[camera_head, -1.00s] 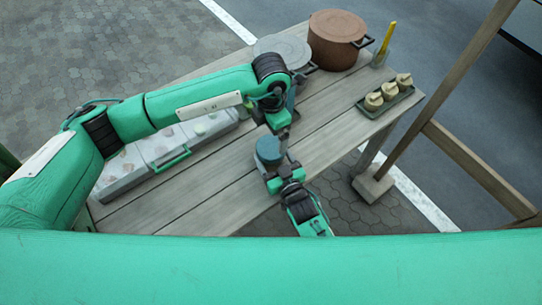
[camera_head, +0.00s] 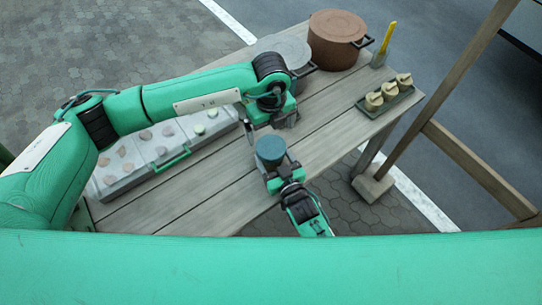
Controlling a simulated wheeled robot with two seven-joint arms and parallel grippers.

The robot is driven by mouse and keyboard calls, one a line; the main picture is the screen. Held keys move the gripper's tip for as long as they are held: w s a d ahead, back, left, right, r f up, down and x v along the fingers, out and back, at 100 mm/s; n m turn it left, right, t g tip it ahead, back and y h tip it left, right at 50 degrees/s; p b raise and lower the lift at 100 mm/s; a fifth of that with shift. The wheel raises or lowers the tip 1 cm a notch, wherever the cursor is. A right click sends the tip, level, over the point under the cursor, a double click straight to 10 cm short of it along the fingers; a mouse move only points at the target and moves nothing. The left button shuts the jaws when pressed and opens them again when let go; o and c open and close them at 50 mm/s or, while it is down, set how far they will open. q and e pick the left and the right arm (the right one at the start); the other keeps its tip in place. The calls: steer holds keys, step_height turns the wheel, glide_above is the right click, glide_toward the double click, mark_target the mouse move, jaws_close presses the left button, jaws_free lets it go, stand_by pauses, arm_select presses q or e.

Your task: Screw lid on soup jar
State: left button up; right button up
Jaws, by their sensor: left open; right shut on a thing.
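The soup jar (camera_head: 272,162) stands on the wooden table near its front edge, mostly hidden from above by its teal lid (camera_head: 270,147). The lid rests on top of the jar and looks level; I cannot tell how tightly it is screwed. My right gripper (camera_head: 277,173) is shut on the jar from the front right. My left gripper (camera_head: 269,126) is open and empty, just behind and above the lid, apart from it.
A grey pot (camera_head: 283,48) and a brown pot (camera_head: 336,39) stand at the back. A tray (camera_head: 388,103) of several buns lies at the right edge, near a cup with a yellow-handled tool (camera_head: 387,42). A compartmented box (camera_head: 160,155) lies left under my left arm.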

mark_target(271, 146)
arm_select(q)
steer(key=shift+n, duration=0.8)
steer(key=shift+f, duration=4)
steer(key=c, duration=1)
